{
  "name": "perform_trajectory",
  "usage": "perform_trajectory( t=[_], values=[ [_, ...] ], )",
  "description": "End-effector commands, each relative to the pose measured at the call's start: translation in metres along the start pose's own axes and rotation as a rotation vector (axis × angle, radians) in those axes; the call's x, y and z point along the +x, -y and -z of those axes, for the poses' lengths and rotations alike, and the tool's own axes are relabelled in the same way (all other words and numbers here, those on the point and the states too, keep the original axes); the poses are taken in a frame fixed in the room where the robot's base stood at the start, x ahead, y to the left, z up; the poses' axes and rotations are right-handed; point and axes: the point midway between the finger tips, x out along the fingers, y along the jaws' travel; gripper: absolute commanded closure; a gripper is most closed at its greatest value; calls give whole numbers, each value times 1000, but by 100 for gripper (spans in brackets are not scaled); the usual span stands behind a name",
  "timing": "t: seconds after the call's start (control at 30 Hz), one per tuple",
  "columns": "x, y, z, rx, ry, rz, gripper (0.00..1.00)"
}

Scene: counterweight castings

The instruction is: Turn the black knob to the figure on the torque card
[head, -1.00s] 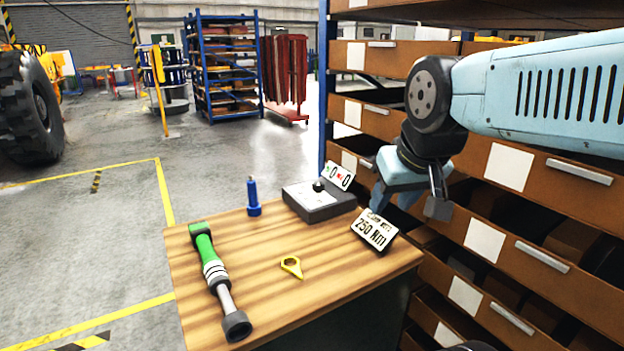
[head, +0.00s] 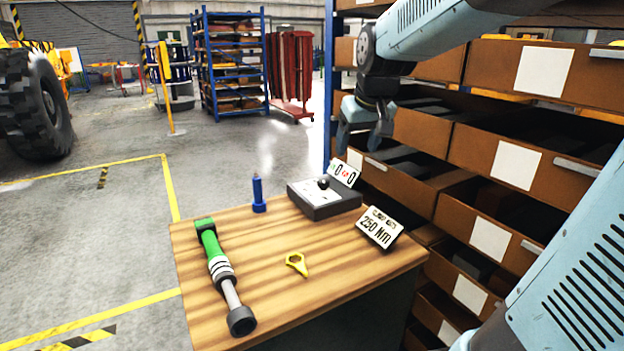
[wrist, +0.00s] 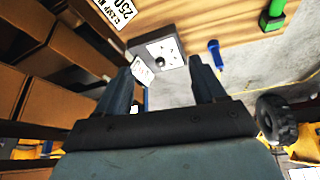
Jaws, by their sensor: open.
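The black knob (head: 323,183) sits on top of a dark box with a pale face (head: 311,194) at the back right of the wooden table. The torque card (head: 378,227) leans at the table's right edge and reads 250 Nm. My gripper (head: 362,142) is open and empty, above and behind the box, apart from the knob. In the wrist view the knob (wrist: 160,62) shows between the open fingers (wrist: 165,75), beyond their tips. The card (wrist: 118,12) is partly cut off there.
A green torque tool (head: 214,257) lies along the table's left side. A yellow pointed tag (head: 297,263) lies in the middle and a blue bottle-like item (head: 258,195) stands at the back. Shelves of brown drawers (head: 505,160) stand close on the right.

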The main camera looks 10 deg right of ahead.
Motion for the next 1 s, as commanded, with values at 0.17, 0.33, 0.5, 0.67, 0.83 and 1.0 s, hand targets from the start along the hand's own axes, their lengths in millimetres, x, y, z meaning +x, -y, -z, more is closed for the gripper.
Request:
perform_trajectory(
  t=[0.17,0.33,0.5,0.67,0.83,1.0],
  values=[
    [38,-9,52,-29,18,15,31],
    [79,-17,96,-56,30,32,31],
    [126,-27,134,-79,40,49,31],
    [165,-34,160,-96,45,64,31],
    [190,-39,174,-107,47,73,31],
    [202,-40,178,-110,48,76,31]
  ],
)
